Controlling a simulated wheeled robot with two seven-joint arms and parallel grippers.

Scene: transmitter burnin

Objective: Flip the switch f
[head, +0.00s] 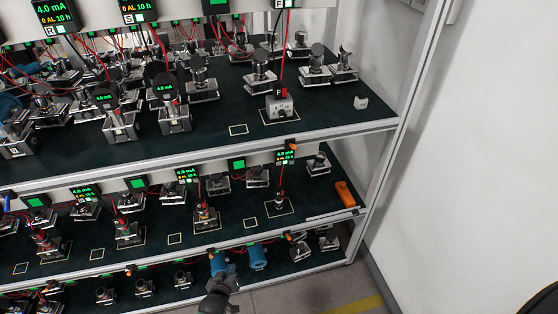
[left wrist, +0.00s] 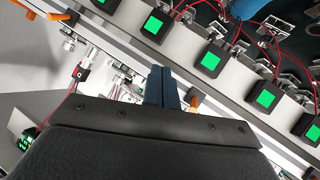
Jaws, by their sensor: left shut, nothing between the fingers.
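A small silver box (head: 280,107) with a red part marked F (head: 281,91) on top stands inside a pale outline on the upper dark shelf. A red lead runs up from it towards a label F (head: 280,3) at the top edge. Whether a switch lever is on this box is too small to tell. My left gripper (head: 229,271) is low in the head view, by the bottom shelf, well below and left of the box. In the left wrist view its two dark blue fingers (left wrist: 161,86) are together and empty. My right gripper is out of view.
Shelf front rails (head: 200,170) and a metal upright (head: 405,110) bound the rack. Silver instruments with red leads crowd the shelves. A blue instrument (head: 258,257) stands close to my left gripper. An orange tool (head: 345,194) lies at the middle shelf's right end.

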